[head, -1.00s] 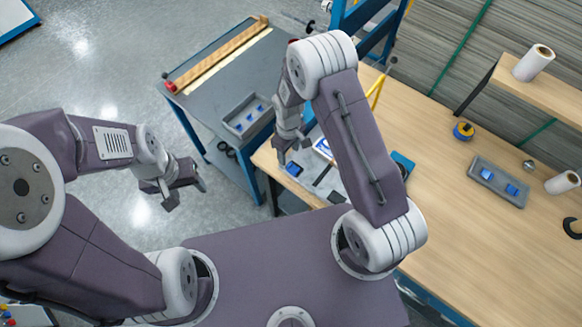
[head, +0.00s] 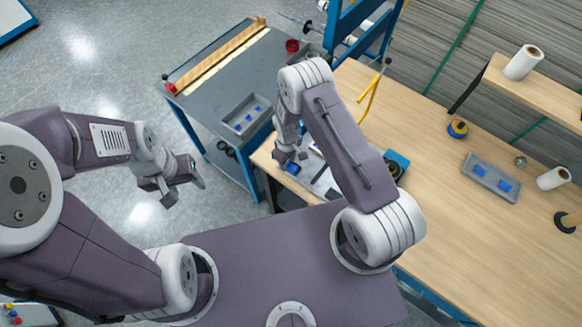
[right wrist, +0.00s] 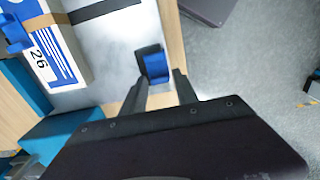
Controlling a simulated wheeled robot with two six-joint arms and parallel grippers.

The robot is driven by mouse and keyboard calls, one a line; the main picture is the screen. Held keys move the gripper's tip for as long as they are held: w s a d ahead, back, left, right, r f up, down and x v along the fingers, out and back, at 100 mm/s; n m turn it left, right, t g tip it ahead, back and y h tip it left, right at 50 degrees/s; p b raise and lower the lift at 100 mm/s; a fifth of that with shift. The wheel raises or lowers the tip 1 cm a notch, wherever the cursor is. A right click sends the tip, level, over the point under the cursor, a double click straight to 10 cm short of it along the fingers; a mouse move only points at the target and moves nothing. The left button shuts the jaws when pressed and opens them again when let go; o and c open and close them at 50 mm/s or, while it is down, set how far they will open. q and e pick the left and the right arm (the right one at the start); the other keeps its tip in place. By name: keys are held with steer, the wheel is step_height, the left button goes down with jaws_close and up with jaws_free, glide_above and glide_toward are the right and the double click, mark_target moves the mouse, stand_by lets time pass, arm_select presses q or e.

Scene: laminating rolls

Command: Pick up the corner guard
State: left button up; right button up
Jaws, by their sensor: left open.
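A small blue piece with a dark side, likely the corner guard (right wrist: 157,67), lies at the edge of a pale metallic sheet (right wrist: 112,50) in the right wrist view. In the head view it shows as a blue patch (head: 297,184) beside my right gripper (head: 291,160). My right gripper (right wrist: 159,85) is open, its two fingers pointing at the blue piece, which sits between and just beyond the tips. I cannot tell whether they touch it. My left gripper (head: 180,186) is open and empty over the floor at left.
A white and blue box (right wrist: 55,45) marked 26, with a dark strip near it, lies beside the sheet. Grey trays with blue pieces stand on the dark side table (head: 246,132) and on the wooden bench (head: 510,198). A blue frame rises behind the bench.

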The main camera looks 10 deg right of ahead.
mark_target(288, 164)
steer(key=c, duration=0.3)
steer(key=shift+c, duration=0.2)
steer(key=shift+r, duration=0.1)
steer(key=shift+r, duration=0.25)
step_height(288, 164, up, 4)
steer(key=shift+s+d+f+b, duration=0.15)
steer(key=shift+f+b, duration=0.05)
steer(key=shift+b, duration=0.65)
steer(key=s+d+r+b, duration=0.2)
steer(key=s+d+r, duration=0.3)
steer(key=s, duration=0.4)
steer(key=shift+s+d+r, duration=0.3)
steer(key=shift+s+r, duration=0.1)
steer(key=shift+r, duration=0.5)
